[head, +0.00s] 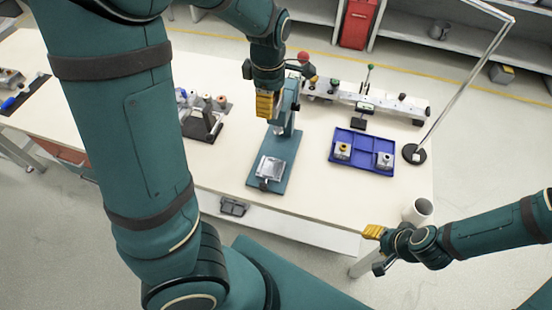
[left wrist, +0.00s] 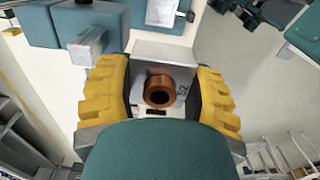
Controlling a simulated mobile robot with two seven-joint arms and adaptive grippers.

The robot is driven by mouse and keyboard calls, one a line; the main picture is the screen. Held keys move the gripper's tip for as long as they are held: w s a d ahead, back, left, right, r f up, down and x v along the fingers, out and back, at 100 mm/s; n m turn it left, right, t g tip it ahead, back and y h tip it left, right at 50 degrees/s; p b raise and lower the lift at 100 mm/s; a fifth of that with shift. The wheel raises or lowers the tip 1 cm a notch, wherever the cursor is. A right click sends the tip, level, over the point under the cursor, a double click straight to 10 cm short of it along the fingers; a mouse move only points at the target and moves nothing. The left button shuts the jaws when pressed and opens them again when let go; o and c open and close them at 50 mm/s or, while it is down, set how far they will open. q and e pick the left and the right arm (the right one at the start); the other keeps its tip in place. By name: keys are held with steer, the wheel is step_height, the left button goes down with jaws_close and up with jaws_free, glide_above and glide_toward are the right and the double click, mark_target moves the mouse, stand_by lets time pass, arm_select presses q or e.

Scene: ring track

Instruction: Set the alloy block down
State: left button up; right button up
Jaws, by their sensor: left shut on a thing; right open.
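My left gripper (head: 264,104) is beside the upper part of the teal press (head: 284,140), above the table. In the left wrist view, the yellow fingers of my left gripper (left wrist: 163,95) are shut on the alloy block (left wrist: 168,52), a pale grey block with a copper ring (left wrist: 159,90) on the face toward the camera. The block is hard to make out in the head view, behind the fingers. I cannot tell whether it touches anything below. My right gripper (head: 374,232) is open and empty, off the table's front right corner.
A blue tray (head: 362,151) right of the press holds two metal blocks, one with a brass top. A silver plate (head: 270,168) lies on the press base. A black stand (head: 205,124) is left of the press. A lamp base (head: 414,153) is at right. The front right tabletop is bare.

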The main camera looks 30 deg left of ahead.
arm_select(q)
steer(key=b, duration=0.6)
glide_above(271, 168)
step_height(271, 168, down, 23)
steer(key=shift+r, duration=0.2)
steer(key=shift+f+b, duration=0.7)
steer(key=shift+f, duration=1.55)
steer(key=shift+f, duration=0.15)
steer(key=o, duration=1.3)
step_height(271, 168, up, 8)
steer(key=shift+s+f+p, duration=0.1)
steer(key=shift+p, duration=0.85)
